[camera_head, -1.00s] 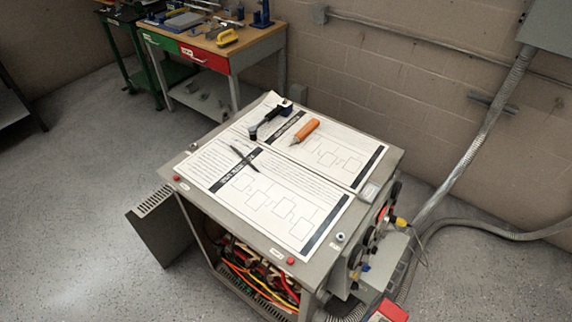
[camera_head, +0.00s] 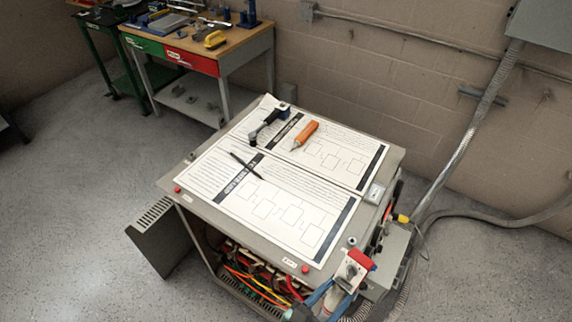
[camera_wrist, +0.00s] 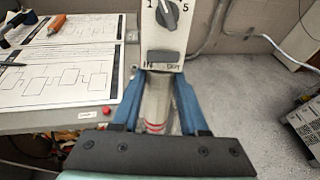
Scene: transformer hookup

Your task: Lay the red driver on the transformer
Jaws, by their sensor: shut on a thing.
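The red driver (camera_head: 356,268) appears to be the tool with a red body, a white face and a dark dial. My gripper (camera_head: 328,298) is shut on its clear, red-banded shaft; the blue fingers stand on both sides of it in the wrist view (camera_wrist: 157,100). The driver's white face (camera_wrist: 167,28) is upright there, with the dial between "1" and "5". The transformer (camera_head: 185,198) is the grey cabinet with paper sheets on its top. The driver is at its front right corner in the head view, and I cannot tell whether they touch.
On the transformer top lie an orange-handled tool (camera_head: 305,135), a black tool (camera_head: 268,122) and a dark pen (camera_head: 245,165). Red buttons (camera_head: 305,268) sit near its edge. The sheets' front right part is clear. Coloured wires (camera_head: 250,283) show in the open front.

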